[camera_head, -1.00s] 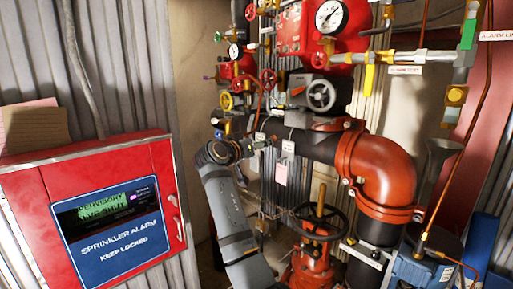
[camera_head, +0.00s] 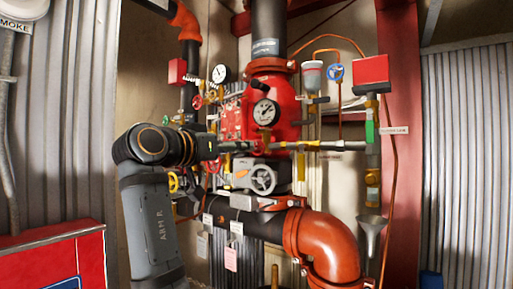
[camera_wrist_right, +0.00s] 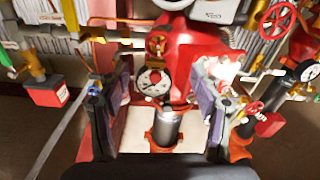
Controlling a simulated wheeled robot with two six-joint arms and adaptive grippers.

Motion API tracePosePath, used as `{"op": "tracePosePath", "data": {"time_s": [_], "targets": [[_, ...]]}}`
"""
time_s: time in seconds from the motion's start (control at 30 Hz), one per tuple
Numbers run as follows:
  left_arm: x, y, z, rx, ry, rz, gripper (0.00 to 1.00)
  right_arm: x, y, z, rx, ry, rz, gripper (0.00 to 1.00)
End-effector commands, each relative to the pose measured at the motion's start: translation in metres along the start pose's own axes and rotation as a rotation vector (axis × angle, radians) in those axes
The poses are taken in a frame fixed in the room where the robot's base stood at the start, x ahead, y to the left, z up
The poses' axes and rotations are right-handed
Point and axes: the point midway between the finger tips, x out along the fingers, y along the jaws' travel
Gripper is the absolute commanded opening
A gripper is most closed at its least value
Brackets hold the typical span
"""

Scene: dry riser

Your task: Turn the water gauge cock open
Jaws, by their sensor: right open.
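A round white dial gauge (camera_head: 265,112) sits on the front of the red valve body (camera_head: 288,121), with a small brass cock (camera_head: 265,135) just below it. A second gauge (camera_head: 221,73) stands further left. No label tells me which is the water gauge. My right arm rises at the left in the head view, its gripper mostly hidden behind the wrist. In the wrist view the scene is upside down; my right gripper (camera_wrist_right: 162,70) is open and empty, with a gauge (camera_wrist_right: 152,82) and a brass cock (camera_wrist_right: 156,43) showing between its fingers, apart from them. My left gripper is out of view.
A horizontal pipe (camera_head: 315,146) with a green-handled fitting runs right. A red alarm cabinet (camera_head: 55,260) is at lower left. Red handwheels (camera_wrist_right: 277,18) crowd one side in the wrist view.

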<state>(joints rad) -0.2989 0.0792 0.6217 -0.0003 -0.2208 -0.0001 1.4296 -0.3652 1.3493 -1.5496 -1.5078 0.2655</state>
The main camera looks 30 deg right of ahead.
Motion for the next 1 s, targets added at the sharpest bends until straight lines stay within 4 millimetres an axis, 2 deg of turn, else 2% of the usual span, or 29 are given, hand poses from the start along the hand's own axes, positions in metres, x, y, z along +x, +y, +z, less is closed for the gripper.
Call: {"op": "tracePosePath", "data": {"time_s": [0.13, 0.27, 0.5, 0.7, 0.83, 1.0], "targets": [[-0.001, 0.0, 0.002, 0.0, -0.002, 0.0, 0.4, -0.002, 0.008, -0.005, 0.009, -0.004, 0.014, 0.65], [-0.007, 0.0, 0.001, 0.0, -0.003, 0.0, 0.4, 0.011, 0.008, -0.007, 0.008, -0.004, 0.017, 0.65], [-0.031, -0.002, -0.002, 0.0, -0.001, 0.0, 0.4, 0.062, 0.009, -0.009, 0.006, -0.003, 0.016, 0.65], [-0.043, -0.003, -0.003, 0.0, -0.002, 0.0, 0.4, 0.093, 0.009, -0.007, 0.006, -0.002, 0.014, 0.65], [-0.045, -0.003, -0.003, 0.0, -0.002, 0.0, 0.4, 0.102, 0.008, -0.005, 0.008, -0.002, 0.012, 0.65], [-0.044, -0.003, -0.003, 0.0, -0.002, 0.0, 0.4, 0.103, 0.008, -0.004, 0.008, -0.002, 0.011, 0.65]]}}
